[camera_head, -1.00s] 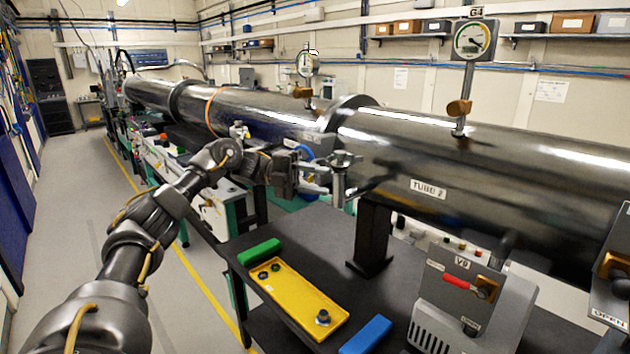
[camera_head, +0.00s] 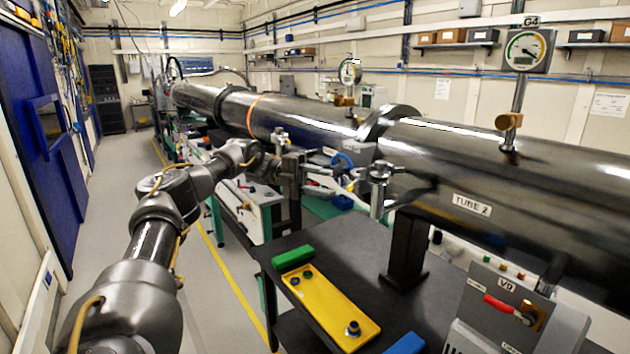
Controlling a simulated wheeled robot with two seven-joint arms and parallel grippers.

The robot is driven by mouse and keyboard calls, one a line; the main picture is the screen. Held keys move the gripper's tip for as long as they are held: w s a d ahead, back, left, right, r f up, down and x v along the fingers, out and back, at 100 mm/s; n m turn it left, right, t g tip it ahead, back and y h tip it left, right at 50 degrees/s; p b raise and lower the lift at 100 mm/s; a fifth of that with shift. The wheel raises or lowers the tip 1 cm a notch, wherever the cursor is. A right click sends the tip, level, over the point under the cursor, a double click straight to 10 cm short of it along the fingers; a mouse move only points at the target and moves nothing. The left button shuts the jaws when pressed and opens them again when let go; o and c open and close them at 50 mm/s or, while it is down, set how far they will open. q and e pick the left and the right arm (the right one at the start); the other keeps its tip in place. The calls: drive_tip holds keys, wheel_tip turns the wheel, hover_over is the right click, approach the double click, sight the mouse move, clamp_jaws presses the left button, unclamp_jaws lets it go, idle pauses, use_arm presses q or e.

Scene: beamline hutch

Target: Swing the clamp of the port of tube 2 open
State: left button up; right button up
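Tube 2 (camera_head: 545,185) is the large dark cylinder with a white "TUBE 2" label. A silver port fitting with a knobbed clamp (camera_head: 381,174) stands near the tube's flange, above the black table. My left gripper (camera_head: 345,186) comes in from the left. Its pale fingers point right, towards the fitting, close to its left side. The fingers and bright metal parts overlap here, so I cannot tell whether they touch or how far apart the fingers are. Nothing clearly held shows. My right gripper is out of view.
The black table (camera_head: 345,240) carries a yellow tray (camera_head: 325,310), a green block (camera_head: 292,258) and a blue block (camera_head: 406,344). A grey V9 valve box (camera_head: 490,322) with a red handle stands front right. A dark support post (camera_head: 405,250) holds the tube. Floor is free at left.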

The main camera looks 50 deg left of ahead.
use_arm(q)
drive_tip(key=shift+v, duration=0.85)
